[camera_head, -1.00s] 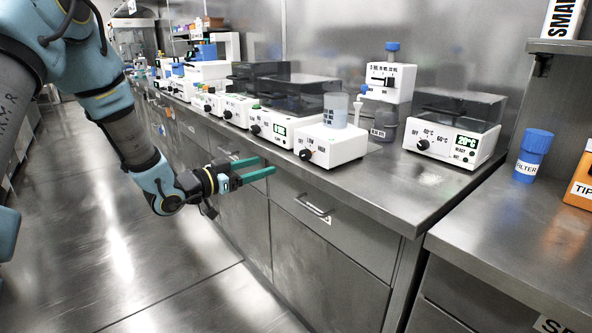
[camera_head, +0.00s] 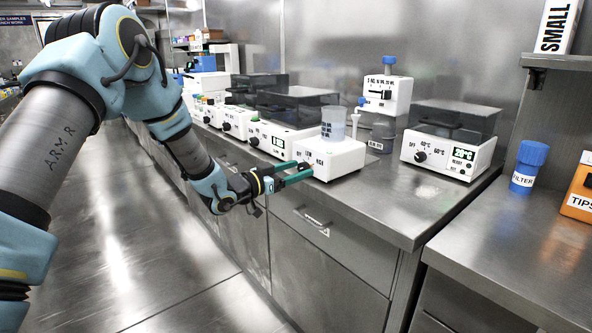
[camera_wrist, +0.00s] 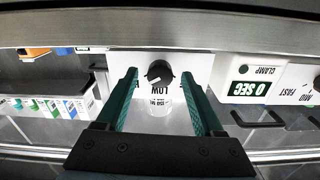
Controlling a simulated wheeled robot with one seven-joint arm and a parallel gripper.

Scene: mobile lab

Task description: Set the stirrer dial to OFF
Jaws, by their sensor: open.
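The stirrer is a white box (camera_head: 335,160) on the steel bench, with a clear beaker (camera_head: 333,124) on top. Its front bears the words OFF, LOW and HIGH. Its round black dial (camera_wrist: 159,71) shows in the wrist view, with an upside-down LOW label beside it. I cannot clearly tell which setting the dial points to. My gripper (camera_head: 305,169) is open and empty in front of the stirrer, its green fingers reaching towards the front face. In the wrist view the fingers (camera_wrist: 159,76) stand on either side of the dial, apart from it. In the head view the gripper hides the dial.
A white device with a green display (camera_head: 277,139) stands left of the stirrer. A dispenser bottle (camera_head: 384,130) stands behind it. A heater with a dark lid (camera_head: 447,152) stands to the right. The bench edge and a drawer handle (camera_head: 316,221) lie below my gripper.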

